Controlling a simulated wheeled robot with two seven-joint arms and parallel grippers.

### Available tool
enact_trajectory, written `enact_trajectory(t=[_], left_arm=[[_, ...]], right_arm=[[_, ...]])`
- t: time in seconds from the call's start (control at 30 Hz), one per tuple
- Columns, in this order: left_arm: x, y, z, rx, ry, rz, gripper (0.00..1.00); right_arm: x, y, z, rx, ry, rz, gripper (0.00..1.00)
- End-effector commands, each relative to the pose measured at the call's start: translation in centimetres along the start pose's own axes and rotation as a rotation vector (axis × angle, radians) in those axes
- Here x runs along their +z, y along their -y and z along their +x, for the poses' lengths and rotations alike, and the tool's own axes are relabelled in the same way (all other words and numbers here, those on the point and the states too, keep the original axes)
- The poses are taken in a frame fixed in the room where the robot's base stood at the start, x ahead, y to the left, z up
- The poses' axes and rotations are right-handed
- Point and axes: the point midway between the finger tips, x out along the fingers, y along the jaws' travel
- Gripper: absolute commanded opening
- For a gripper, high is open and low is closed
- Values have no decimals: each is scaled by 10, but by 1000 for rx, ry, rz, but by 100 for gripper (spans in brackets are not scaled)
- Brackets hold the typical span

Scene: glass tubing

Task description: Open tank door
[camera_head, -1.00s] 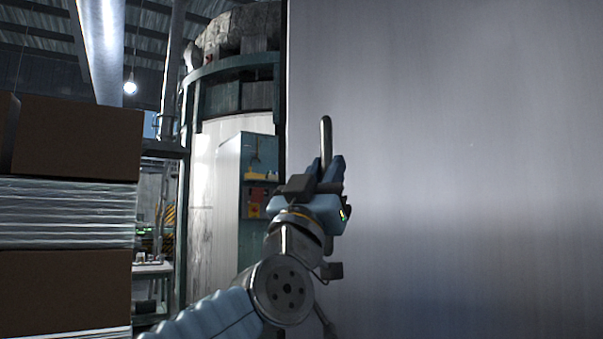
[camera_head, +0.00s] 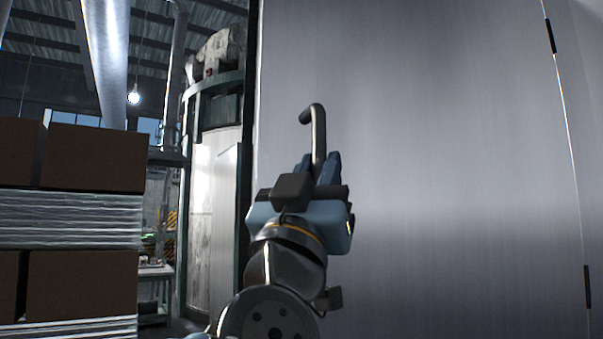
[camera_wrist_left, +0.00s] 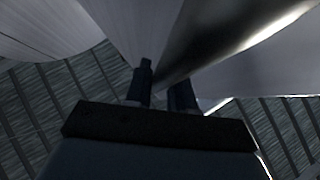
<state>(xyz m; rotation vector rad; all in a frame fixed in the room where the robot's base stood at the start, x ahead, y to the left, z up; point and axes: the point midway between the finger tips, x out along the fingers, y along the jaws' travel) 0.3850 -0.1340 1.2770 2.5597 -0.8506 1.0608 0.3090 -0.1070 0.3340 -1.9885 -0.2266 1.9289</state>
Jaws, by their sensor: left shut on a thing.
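The tank door (camera_head: 450,180) is a large grey metal panel that fills the right of the head view. Its hinges show along its right edge. A curved metal handle (camera_head: 318,135) stands out from the panel near its left edge. My left gripper (camera_head: 318,170) is shut on the lower part of this handle; the handle's bent top shows above the fingers. In the left wrist view, the dark fingers (camera_wrist_left: 163,88) close around the blurred metal handle (camera_wrist_left: 215,40). My right gripper is not in view.
Stacked brown boxes (camera_head: 95,158) with wrapped layers stand at the left. A tall white cylindrical tank (camera_head: 213,180) with a green frame stands behind the door's left edge. A small table (camera_head: 155,272) shows between them.

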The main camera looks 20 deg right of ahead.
Motion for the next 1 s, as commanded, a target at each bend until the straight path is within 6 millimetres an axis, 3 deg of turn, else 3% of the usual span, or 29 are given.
enact_trajectory(t=[0.4, 0.43, 0.53, 0.83, 1.0], left_arm=[[-2, -4, 0, 5, -2, -4, 0], [-2, -4, 0, 5, -2, -4, 27], [-2, -3, 0, 4, -2, -4, 42], [-1, -2, -2, 3, -1, -2, 43], [2, -2, -24, 4, -1, -3, 43]], right_arm=[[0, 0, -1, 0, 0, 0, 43], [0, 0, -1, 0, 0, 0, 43], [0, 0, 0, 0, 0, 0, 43], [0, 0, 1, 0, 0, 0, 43], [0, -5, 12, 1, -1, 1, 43]])
